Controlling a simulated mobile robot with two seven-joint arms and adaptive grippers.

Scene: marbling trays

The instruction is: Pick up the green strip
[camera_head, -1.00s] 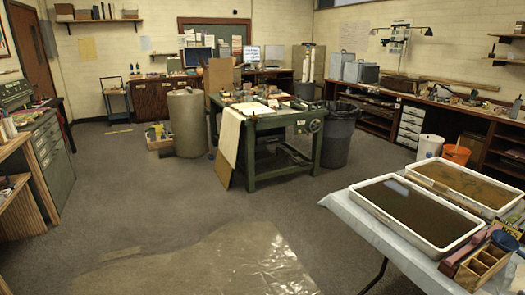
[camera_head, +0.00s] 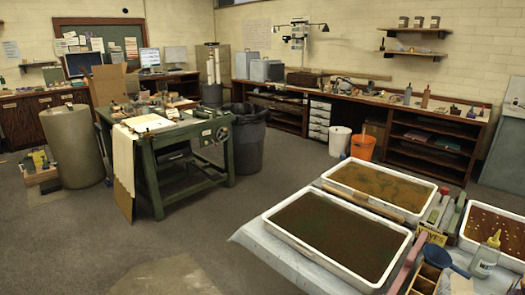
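Several narrow strips lie on the covered table (camera_head: 252,236) at the lower right. Between the back tray and the right tray there are small narrow pieces (camera_head: 440,207), one of them greenish and one reddish. They are too small to tell for sure whether one is the green strip. A pink-red bar (camera_head: 408,262) lies along the right side of the front tray (camera_head: 404,244). Neither of my grippers is in view.
The back tray (camera_head: 327,172) holds a brown marbled bath, and the right tray (camera_head: 464,240) holds pale dots. A glue bottle (camera_head: 485,257), blue scoop (camera_head: 447,262) and wooden caddy (camera_head: 424,281) crowd the near right. A green workbench (camera_head: 150,170) stands left; open floor lies between.

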